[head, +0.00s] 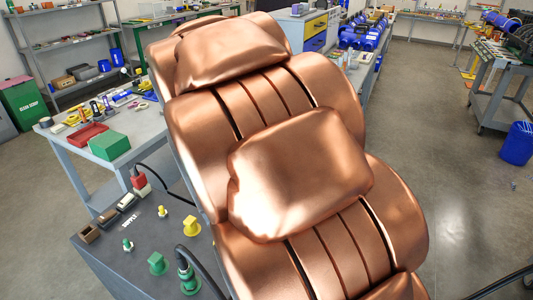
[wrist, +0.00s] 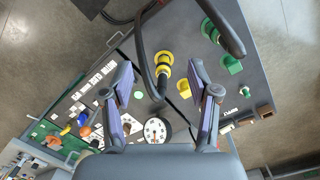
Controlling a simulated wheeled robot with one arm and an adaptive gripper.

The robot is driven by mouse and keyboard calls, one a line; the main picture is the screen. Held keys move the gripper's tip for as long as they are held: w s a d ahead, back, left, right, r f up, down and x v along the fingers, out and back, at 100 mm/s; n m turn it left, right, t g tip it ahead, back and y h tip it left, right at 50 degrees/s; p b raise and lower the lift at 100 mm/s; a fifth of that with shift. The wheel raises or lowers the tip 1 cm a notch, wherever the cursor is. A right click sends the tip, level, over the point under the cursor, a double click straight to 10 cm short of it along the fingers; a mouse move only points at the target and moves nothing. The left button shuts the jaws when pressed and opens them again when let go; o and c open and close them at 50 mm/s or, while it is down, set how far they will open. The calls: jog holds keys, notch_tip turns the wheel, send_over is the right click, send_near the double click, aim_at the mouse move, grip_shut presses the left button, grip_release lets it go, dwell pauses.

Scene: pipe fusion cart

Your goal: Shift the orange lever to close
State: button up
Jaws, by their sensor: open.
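In the wrist view, my gripper (wrist: 162,70) is open and empty above the grey cart panel (wrist: 258,75), with its fingers wide apart. A small orange piece (wrist: 85,131), which looks like the lever's knob, is at the lower left of the panel, outside and left of my left finger. Its handle angle is too small to tell. The gauge (wrist: 157,130) shows between my fingers. A yellow connector (wrist: 164,68) with a black hose lies between the fingertips. In the head view, the panel (head: 100,250) shows only in part, and my arm hides the rest.
Black hoses (wrist: 142,45) cross over the panel. Green fittings (wrist: 231,64) and switches (wrist: 264,110) are at its right. More small knobs and a red piece (wrist: 54,141) are around the orange one. A workbench (head: 60,135) stands behind the cart.

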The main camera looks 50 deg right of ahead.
jog(key=w+d+r+m+p, duration=0.1)
jog(key=w+d+r+m, duration=0.1)
jog(key=w+d, duration=1)
jog(key=shift+t, duration=0.4)
jog(key=w+d+f, duration=0.1)
jog(key=d+f, duration=0.1)
jog(key=d, duration=0.4)
jog(key=w+d+f+p, duration=0.1)
jog(key=w+d, duration=0.1)
jog(key=d, duration=0.5)
jog(key=w+d+f, duration=0.1)
jog(key=d+f, duration=0.1)
jog(key=d, duration=0.4)
jog(key=shift+w+d+f+p, duration=0.3)
jog(key=shift+w+d+p, duration=0.05)
jog(key=shift+p, duration=0.05)
jog(key=shift+w+d+f, duration=0.1)
jog(key=shift+d+f, duration=0.15)
jog(key=shift+d, duration=0.1)
jog(key=shift+f, duration=0.2)
jog(key=shift+f+p, duration=1.3)
jog(key=shift+f, duration=2.4)
jog(key=shift+c, duration=0.4)
grip_shut()
